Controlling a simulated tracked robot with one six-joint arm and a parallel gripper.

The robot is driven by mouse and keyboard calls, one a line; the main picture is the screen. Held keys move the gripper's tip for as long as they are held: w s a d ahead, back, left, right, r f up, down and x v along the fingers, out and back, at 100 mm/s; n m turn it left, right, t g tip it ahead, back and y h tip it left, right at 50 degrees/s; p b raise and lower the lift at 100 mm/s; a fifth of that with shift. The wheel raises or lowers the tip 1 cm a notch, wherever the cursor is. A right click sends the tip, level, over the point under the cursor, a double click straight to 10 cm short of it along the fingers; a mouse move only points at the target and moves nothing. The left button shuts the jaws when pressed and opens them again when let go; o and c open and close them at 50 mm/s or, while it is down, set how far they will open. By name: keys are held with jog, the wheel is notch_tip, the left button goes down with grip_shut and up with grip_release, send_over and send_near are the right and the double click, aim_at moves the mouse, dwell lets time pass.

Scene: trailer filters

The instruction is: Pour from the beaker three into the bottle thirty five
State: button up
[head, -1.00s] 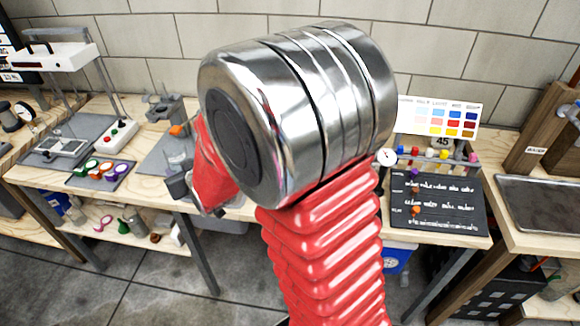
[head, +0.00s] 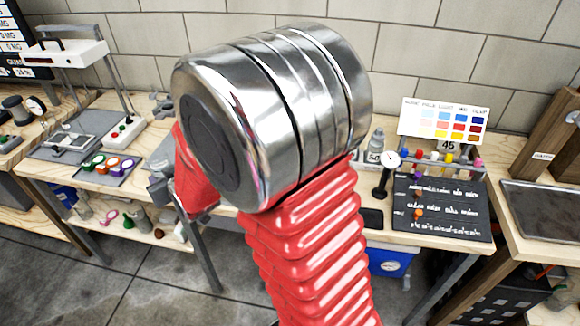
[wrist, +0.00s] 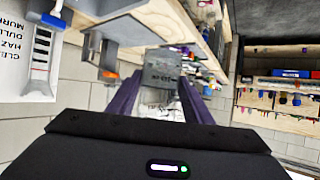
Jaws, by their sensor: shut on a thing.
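In the wrist view my gripper (wrist: 160,84) has its two dark purple fingers closed on a grey, see-through vessel (wrist: 161,66) with faint dark print, which I take to be beaker three. Its number is not readable, and I cannot tell what is inside. In the head view my red and steel arm hides the middle of the bench, and the held vessel does not show clearly. A small grey bottle (head: 376,142) stands just right of the arm, by a label reading 50. I cannot make out a bottle marked 35.
A dial gauge on a black stand (head: 386,172) stands right of the arm. Behind it are a colour chart (head: 441,122), a rack of coloured caps (head: 445,159) and a sign reading 45. A black written board (head: 440,207) lies in front. A white instrument (head: 65,55) stands at left.

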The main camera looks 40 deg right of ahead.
dwell(0.4)
jog(key=shift+d+f, duration=0.1)
jog(key=shift+d, duration=0.6)
jog(key=s+d+f, duration=0.2)
jog(key=s+d, duration=0.1)
jog(key=d, duration=0.3)
jog(key=s+d+f, duration=0.2)
jog(key=d, duration=0.5)
jog(key=shift+n+y, duration=0.5)
jog(key=shift+y, duration=0.1)
jog(key=s+d+f, duration=0.1)
jog(key=s+d, duration=0.1)
jog(key=s, duration=0.1)
jog(key=s+d+f, duration=0.2)
jog(key=s, duration=0.2)
jog(key=s+d+f, duration=0.1)
jog(key=s+d, duration=0.1)
jog(key=s, duration=0.2)
jog(key=shift+d+f, duration=0.3)
jog(key=shift+d, duration=0.05)
jog(key=shift+s+r+m, duration=0.1)
jog(key=shift+m, duration=0.2)
